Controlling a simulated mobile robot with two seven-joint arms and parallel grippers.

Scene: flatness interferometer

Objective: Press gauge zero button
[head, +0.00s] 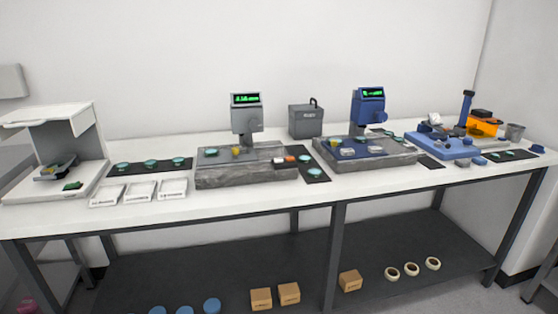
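Two gauges with lit green displays stand on the long white bench (235,205). The grey gauge (246,115) is left of centre on a grey stone base (235,178). A small yellow piece (236,152) lies below its head. The blue gauge (369,105) is to the right on a similar stone base (395,162), with a blue plate (372,151) under it. The display digits are too small to read. I cannot make out a zero button on either gauge. Neither of my grippers shows in this view.
A white open-fronted instrument (75,127) stands at the left end. Dark mats with teal discs, white labelled boxes (140,190) and a grey box (306,121) are on the bench. A blue fixture (445,145) and orange bin (484,127) are at right. Cartons (261,298) and rolls (411,269) lie below.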

